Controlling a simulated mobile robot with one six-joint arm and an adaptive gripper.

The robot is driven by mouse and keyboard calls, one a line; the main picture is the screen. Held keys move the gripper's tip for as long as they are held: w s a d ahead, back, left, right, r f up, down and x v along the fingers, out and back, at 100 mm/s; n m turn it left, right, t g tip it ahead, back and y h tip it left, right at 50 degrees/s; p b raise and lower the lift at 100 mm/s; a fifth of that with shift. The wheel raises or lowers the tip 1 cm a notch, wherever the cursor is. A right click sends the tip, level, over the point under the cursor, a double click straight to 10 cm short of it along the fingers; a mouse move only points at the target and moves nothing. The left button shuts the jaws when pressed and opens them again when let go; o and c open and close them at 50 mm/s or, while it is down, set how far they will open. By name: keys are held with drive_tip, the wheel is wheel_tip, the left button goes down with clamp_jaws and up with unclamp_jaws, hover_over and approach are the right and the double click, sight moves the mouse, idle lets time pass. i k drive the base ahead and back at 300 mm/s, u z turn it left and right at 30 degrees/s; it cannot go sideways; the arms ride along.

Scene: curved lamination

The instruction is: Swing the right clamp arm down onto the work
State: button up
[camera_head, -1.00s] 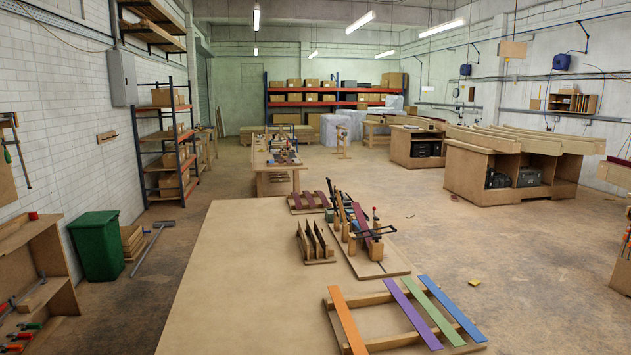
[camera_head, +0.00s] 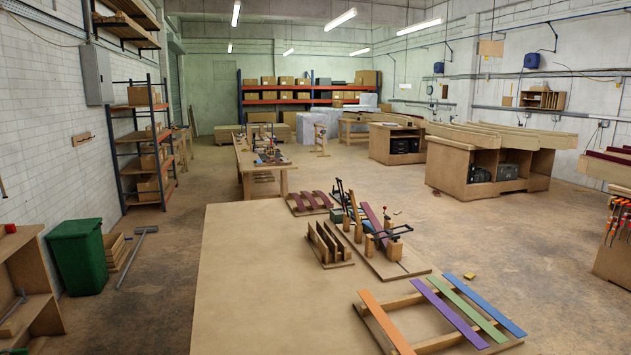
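The clamping jig (camera_head: 370,228) stands on a wooden board (camera_head: 402,266) at the right side of the near table. It has wooden blocks, a tilted purple strip (camera_head: 374,219) and dark clamp parts. A dark clamp arm (camera_head: 340,193) stands nearly upright at its left. Another dark bar (camera_head: 392,233) lies low across its right end, near a red-tipped upright part (camera_head: 396,213). The jig is small here, and I cannot tell for sure which bar is the right clamp arm. My gripper is not in view.
The near table (camera_head: 245,285) is bare on its left half. A slotted rack (camera_head: 329,248) stands beside the jig. A frame with orange, purple, green and blue strips (camera_head: 460,318) lies at the front right. Open floor (camera_head: 530,260) lies right of the table; a green bin (camera_head: 77,257) stands left.

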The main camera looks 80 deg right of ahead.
sight(338, 179)
drive_tip(key=z, duration=0.05)
drive_tip(key=i, duration=2.5)
drive_tip(key=z, duration=2.15)
